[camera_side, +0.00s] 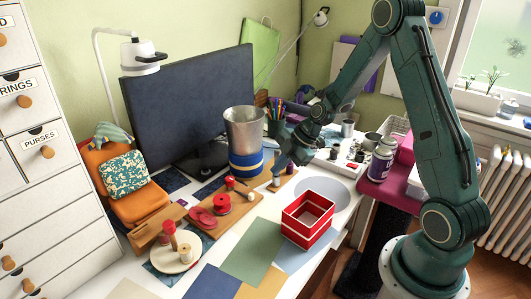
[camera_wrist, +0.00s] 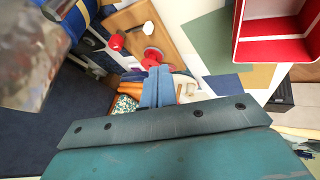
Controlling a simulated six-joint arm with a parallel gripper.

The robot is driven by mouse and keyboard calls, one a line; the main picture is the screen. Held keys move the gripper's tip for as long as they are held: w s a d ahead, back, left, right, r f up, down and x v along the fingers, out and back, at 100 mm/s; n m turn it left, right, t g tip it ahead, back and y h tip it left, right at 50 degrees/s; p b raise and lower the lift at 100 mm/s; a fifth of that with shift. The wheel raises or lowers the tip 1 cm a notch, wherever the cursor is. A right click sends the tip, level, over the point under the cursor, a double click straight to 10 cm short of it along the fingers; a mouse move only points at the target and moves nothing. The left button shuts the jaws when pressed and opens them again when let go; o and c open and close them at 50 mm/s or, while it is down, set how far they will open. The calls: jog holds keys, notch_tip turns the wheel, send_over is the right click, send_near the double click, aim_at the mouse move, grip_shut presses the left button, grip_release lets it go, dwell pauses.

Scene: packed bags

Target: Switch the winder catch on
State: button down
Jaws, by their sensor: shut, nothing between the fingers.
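A wooden board (camera_side: 249,200) carries red discs (camera_side: 222,203), a red knob (camera_side: 230,183) and a small pale upright piece (camera_side: 275,182). This looks like the winder; I cannot tell for sure which part is the catch or how it is set. My gripper (camera_side: 278,166) is shut and empty, just above the far right end of the board, close to the pale piece. In the wrist view my shut fingers (camera_wrist: 157,74) reach toward the board (camera_wrist: 172,27), with a red disc (camera_wrist: 152,57), the red knob (camera_wrist: 117,42) and a white piece (camera_wrist: 149,27) beyond them.
A metal can with a blue base (camera_side: 245,140) stands close left of my gripper. A red and white box (camera_side: 308,220) stands in front to the right. A monitor (camera_side: 190,95) is behind.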

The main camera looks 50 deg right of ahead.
aim_at(254, 198)
jog(key=shift+n, duration=0.6)
jog(key=shift+w+d+f, duration=0.1)
jog(key=shift+d+f, duration=0.2)
jog(key=shift+f, duration=0.45)
jog(key=shift+w+d+f, duration=0.1)
jog(key=shift+d+f, duration=0.25)
jog(key=shift+f, duration=0.4)
jog(key=shift+w+d+f, duration=0.1)
jog(key=shift+d+f, duration=0.2)
jog(key=shift+f, duration=0.45)
jog(key=shift+x, duration=4.95)
jog(key=shift+w+a+r, duration=0.15)
jog(key=shift+a, duration=0.05)
jog(key=shift+w, duration=1.55)
jog(key=shift+r, duration=0.15)
